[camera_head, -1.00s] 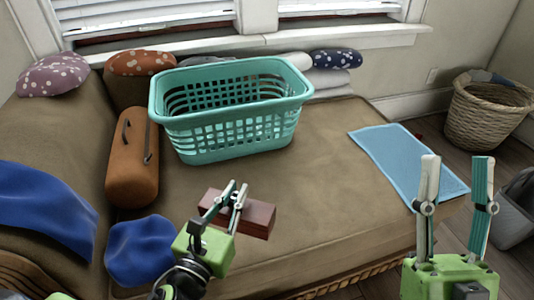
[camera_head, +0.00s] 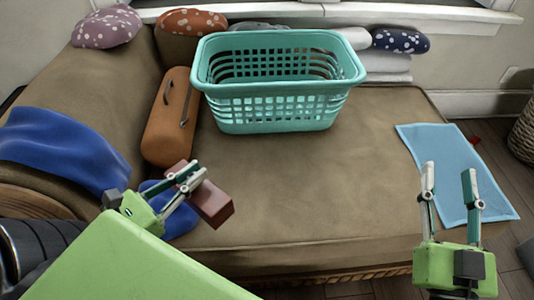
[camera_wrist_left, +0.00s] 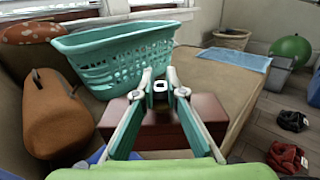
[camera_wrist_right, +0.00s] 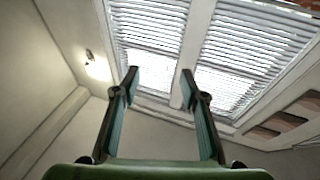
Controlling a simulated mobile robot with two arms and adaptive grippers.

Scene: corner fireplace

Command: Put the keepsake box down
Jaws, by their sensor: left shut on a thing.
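The keepsake box (camera_head: 213,205) is a dark red-brown block at the front left of the brown sofa seat (camera_head: 300,180). My left gripper (camera_head: 190,175) is shut on it, with the fingers at its upper side. The left wrist view also shows the box (camera_wrist_left: 205,108) between and beyond the fingertips (camera_wrist_left: 160,88). I cannot tell whether its underside touches the seat. My right gripper (camera_head: 449,172) is open and empty, fingers pointing up, in front of the seat's right end. In the right wrist view its fingers (camera_wrist_right: 160,78) are apart with nothing between them.
A teal laundry basket (camera_head: 275,105) stands at the back of the seat. An orange-brown bag (camera_head: 168,125) lies left of it. Blue cloth (camera_head: 60,145) covers the left armrest. A light blue mat (camera_head: 455,170) lies at the right end. The middle of the seat is clear.

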